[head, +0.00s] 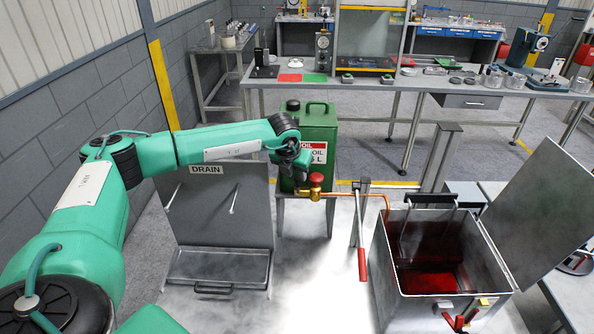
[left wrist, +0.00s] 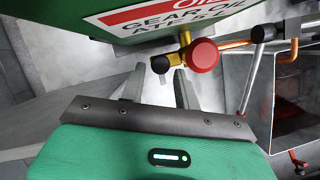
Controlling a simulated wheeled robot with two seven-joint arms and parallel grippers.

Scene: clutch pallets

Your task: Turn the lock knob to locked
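A round red knob (head: 316,179) sits on a brass valve at the lower front of the green gear-oil can (head: 318,128). It shows large in the left wrist view (left wrist: 203,55). No knob bears a readable lock mark. Small red fittings (head: 452,320) and a yellow one (head: 484,302) are on the front of the metal tank (head: 446,308). My left gripper (head: 299,166) is in front of the can, just left of the valve. Its fingers (left wrist: 160,78) are apart and empty, below the brass valve in the left wrist view. My right gripper is out of view.
The open tank has dark red liquid inside and its lid (head: 540,205) raised at right. A red-handled lever (head: 362,262) stands between can and tank. A panel marked DRAIN (head: 215,215) is at left. A workbench (head: 430,87) with parts lies behind.

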